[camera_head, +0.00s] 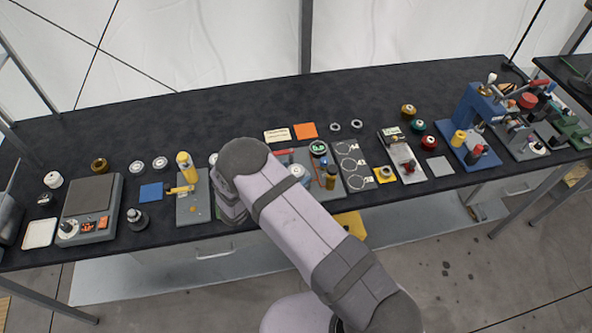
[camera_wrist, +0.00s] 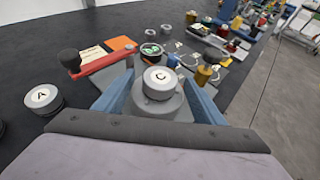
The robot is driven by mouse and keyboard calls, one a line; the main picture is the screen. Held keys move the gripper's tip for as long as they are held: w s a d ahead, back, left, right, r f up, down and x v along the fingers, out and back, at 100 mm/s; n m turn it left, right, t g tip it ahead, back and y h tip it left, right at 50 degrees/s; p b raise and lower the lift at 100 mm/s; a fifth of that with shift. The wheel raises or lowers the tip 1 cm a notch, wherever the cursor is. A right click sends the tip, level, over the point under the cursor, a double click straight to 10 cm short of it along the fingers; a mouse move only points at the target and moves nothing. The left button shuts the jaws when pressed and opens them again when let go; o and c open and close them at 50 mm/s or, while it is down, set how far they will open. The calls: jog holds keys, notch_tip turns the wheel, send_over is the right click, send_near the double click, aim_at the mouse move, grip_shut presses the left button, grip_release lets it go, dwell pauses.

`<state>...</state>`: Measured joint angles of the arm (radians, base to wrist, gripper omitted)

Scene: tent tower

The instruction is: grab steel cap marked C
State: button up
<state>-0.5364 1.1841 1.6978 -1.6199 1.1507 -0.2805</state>
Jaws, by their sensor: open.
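The steel cap marked C (camera_wrist: 161,78) is a round silvery cap with a pale top and a black letter C. In the wrist view it sits on a grey round base, upright. My gripper (camera_wrist: 158,92) is open, with one blue finger to the left of the cap and one to its right. Nothing is seen gripped, and I cannot tell whether either finger touches the cap. In the head view my arm hides the gripper's fingers.
A cap marked A (camera_wrist: 43,97) stands on the black bench to the left. A red lever (camera_wrist: 104,63) with a black knob (camera_wrist: 70,61) lies just beyond the left finger. A dark cup with green contents (camera_wrist: 151,49) and an orange square (camera_wrist: 122,43) are behind.

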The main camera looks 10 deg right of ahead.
jog(key=c, duration=1.3)
jog(key=shift+c, duration=0.2)
jog(key=shift+r, duration=0.25)
jog(key=shift+r+b, duration=2)
jog(key=shift+r, duration=2.8)
